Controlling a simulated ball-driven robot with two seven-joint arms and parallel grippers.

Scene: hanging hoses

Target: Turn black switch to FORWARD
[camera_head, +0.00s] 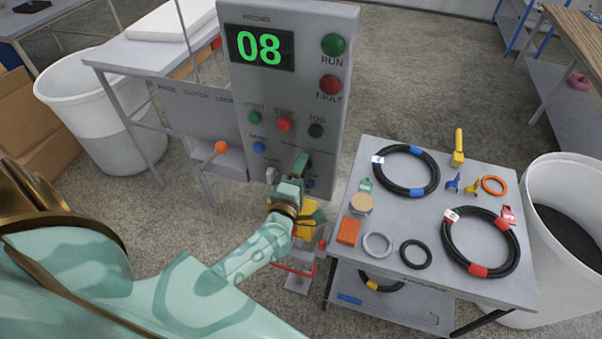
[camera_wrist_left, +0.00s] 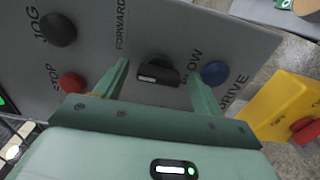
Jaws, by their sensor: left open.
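The black switch (camera_wrist_left: 158,72) shows in the left wrist view on the grey control panel (camera_head: 290,105), with a pale mark on its handle. The word FORWARD is printed beside it toward the top left, with SLOW and DRIVE to its right. My left gripper (camera_wrist_left: 158,64) is open, with one finger on each side of the switch and visible gaps between. In the head view my left gripper (camera_head: 296,170) is at the panel's lower right and largely covers the switch area. My right gripper is not in view.
A blue button (camera_wrist_left: 215,72) sits just beyond one finger; a red STOP button (camera_wrist_left: 72,82) and black JOG button (camera_wrist_left: 58,28) lie on the other side. A yellow box with a red button (camera_wrist_left: 303,129) is close below the panel. A grey table (camera_head: 345,262) with hoses stands right.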

